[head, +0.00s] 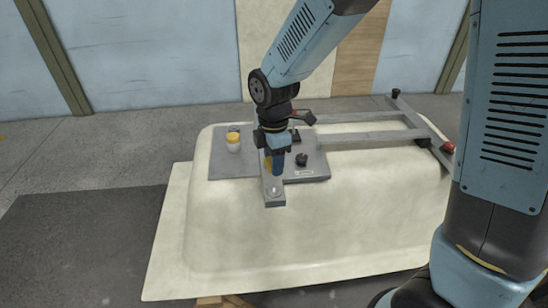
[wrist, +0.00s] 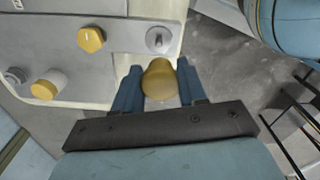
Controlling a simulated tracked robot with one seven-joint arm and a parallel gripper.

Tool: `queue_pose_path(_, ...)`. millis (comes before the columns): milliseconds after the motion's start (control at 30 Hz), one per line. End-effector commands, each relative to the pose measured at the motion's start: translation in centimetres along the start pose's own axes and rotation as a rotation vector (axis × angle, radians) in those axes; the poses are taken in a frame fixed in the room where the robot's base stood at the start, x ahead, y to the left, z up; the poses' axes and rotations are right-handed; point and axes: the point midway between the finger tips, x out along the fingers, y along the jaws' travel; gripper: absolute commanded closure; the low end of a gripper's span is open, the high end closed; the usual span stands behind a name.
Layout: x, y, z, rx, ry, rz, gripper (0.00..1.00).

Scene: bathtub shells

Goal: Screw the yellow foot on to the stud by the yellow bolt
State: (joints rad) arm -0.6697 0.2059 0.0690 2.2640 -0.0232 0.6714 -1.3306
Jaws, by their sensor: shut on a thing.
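My gripper (wrist: 159,88) is shut on the yellow foot (wrist: 160,78), a rounded yellow piece between its two blue fingers. The stud (wrist: 157,40) stands on a grey plate corner just beyond the foot in the wrist view; the foot looks apart from it. The yellow bolt (wrist: 91,39), with a hexagonal head, is on the same plate left of the stud. In the head view my gripper (head: 276,162) points down above the grey bracket (head: 274,201). A patch of yellow shows beside the fingers there, and I cannot tell whether it is foot or bolt.
The cream bathtub shell (head: 330,235) lies upside down under the plate and a grey bar frame (head: 370,140). A yellow-topped white cylinder (head: 233,142) stands at the plate's left. A black knob (head: 302,160) is close to my gripper's right. The shell's front is clear.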

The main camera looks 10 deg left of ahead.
Motion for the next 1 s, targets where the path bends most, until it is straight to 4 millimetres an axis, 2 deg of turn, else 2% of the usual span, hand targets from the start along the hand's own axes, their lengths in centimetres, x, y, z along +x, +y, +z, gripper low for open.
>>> queue_pose_path(267,0.3,0.1,0.4,0.01,-0.002,-0.002,0.89)
queue_pose_path(1000,5.4,0.0,0.0,0.003,-0.002,-0.001,0.89)
